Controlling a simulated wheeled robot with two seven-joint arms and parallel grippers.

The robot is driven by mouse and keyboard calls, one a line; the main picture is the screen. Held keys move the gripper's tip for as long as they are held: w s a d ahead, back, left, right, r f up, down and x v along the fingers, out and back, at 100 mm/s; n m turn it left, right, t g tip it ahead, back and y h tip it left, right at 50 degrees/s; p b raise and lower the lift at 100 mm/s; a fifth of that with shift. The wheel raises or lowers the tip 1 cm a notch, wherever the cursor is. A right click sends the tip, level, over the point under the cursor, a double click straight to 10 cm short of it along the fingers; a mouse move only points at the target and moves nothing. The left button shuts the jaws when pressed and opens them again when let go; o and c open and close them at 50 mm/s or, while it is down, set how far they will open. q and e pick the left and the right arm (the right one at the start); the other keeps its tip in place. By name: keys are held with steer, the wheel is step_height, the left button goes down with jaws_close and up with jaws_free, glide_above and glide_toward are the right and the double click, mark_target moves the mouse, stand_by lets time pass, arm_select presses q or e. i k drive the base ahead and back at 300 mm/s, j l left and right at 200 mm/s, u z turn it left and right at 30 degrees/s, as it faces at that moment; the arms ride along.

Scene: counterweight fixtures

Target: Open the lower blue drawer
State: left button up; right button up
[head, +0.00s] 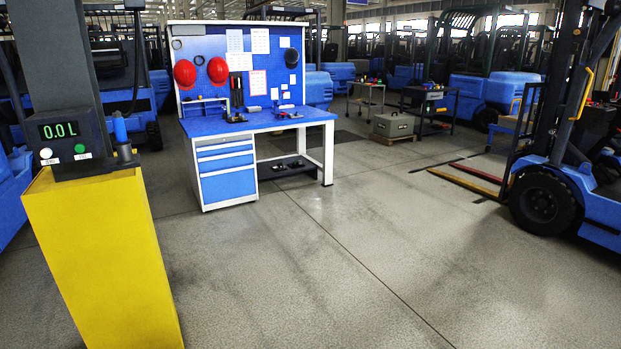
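The lower blue drawer (228,185) is the tallest drawer front of the white cabinet under the left side of a blue-topped workbench (262,124). It looks closed, flush with the cabinet. Shallower blue drawers (225,163) sit above it and also look closed. The bench stands some way off across the floor, left of the picture's middle. Neither of my grippers shows in the head view.
A yellow pedestal (100,260) with a display reading 0.0L (60,130) stands close at the left. A blue forklift (560,190) is at the right, its forks (465,182) low over the floor. The grey floor (330,260) before the bench is clear.

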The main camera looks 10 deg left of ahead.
mark_target(228, 184)
steer(key=i+j+u, duration=0.3)
steer(key=i, duration=0.35)
steer(key=i+j+u, duration=0.1)
steer(key=i+u, duration=0.15)
steer(key=i, duration=0.4)
steer(key=i+l+z, duration=0.1)
steer(key=i, duration=0.95)
steer(key=i+l+z, duration=0.1)
steer(key=i, duration=0.95)
steer(key=i+j+u, duration=0.2)
steer(key=i+u, duration=0.15)
steer(key=i, duration=0.65)
steer(key=i+u, duration=0.3)
steer(key=i, duration=0.7)
